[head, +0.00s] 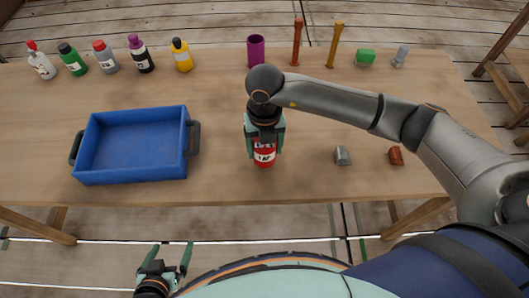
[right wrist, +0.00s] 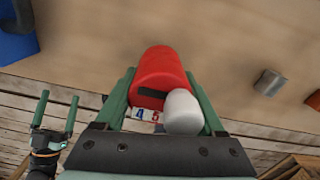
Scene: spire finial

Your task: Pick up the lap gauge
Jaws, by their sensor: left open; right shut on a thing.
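My right gripper (head: 265,147) is shut on a red bottle (head: 264,160) near the table's front edge, left of two small blocks. In the right wrist view the red bottle (right wrist: 162,72) lies between the green fingers, with a white cap (right wrist: 183,112) and a partly hidden white label. I cannot tell whether it is lifted. No thing is plainly marked as the lap gauge. A small grey block (head: 342,155) and a rust-red block (head: 396,156) sit to the right. My left gripper (head: 165,261) is open and empty, below the table's front edge.
A blue tray (head: 137,177) with dark handles stands empty at left. Several bottles line the back left, including a yellow one (head: 181,56). A purple cup (head: 256,51), two upright pegs (head: 297,42), a green block (head: 365,57) and a grey piece (head: 400,57) stand at the back.

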